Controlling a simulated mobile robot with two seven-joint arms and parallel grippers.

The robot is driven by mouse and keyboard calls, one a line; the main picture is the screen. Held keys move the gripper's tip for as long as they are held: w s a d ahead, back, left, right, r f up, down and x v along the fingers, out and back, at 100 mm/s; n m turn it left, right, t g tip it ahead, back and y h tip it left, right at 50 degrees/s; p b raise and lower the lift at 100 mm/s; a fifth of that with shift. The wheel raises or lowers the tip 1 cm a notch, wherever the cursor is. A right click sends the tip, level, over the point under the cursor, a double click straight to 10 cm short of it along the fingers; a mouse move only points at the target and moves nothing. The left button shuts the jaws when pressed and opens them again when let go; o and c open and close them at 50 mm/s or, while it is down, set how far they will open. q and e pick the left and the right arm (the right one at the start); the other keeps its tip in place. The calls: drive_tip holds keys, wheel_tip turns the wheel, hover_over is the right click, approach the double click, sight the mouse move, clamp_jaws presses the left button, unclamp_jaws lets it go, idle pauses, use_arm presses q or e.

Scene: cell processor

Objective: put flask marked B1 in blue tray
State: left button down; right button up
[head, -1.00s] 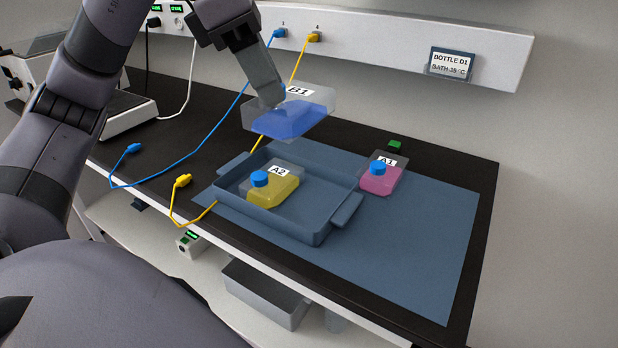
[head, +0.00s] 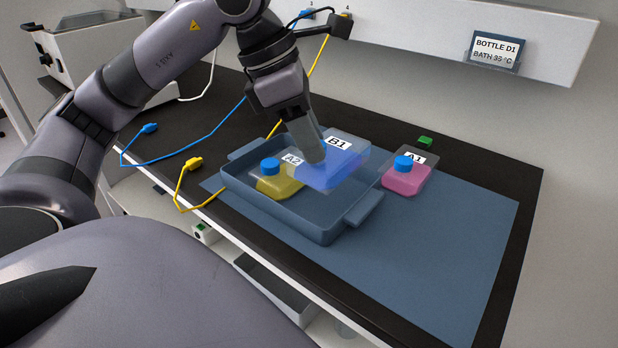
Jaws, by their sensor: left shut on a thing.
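The flask marked B1 (head: 345,172) is clear with blue liquid and a white label. My left gripper (head: 314,155) is shut on it and hides its neck end. The flask is over the right part of the blue tray (head: 285,219); I cannot tell whether it touches the tray floor. The flask marked A2 (head: 275,185), with yellow liquid and a blue cap, lies in the left part of the tray, partly behind flask B1. My right gripper is not in view.
The flask marked A1 (head: 405,178), with pink liquid, lies on the blue mat (head: 440,245) right of the tray. A yellow cable (head: 188,180) and a blue cable (head: 148,132) lie left of the tray. The mat's right and front parts are clear.

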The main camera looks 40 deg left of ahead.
sight(309, 177)
use_arm(q)
drive_tip(key=shift+f, duration=1.55)
wheel_tip(309, 177, down, 4)
drive_tip(key=shift+r+b, duration=0.25)
drive_tip(key=shift+b, duration=0.3)
drive_tip(key=shift+f, duration=0.2)
drive_tip(key=shift+f, duration=0.15)
drive_tip(key=c, duration=0.8)
unclamp_jaws()
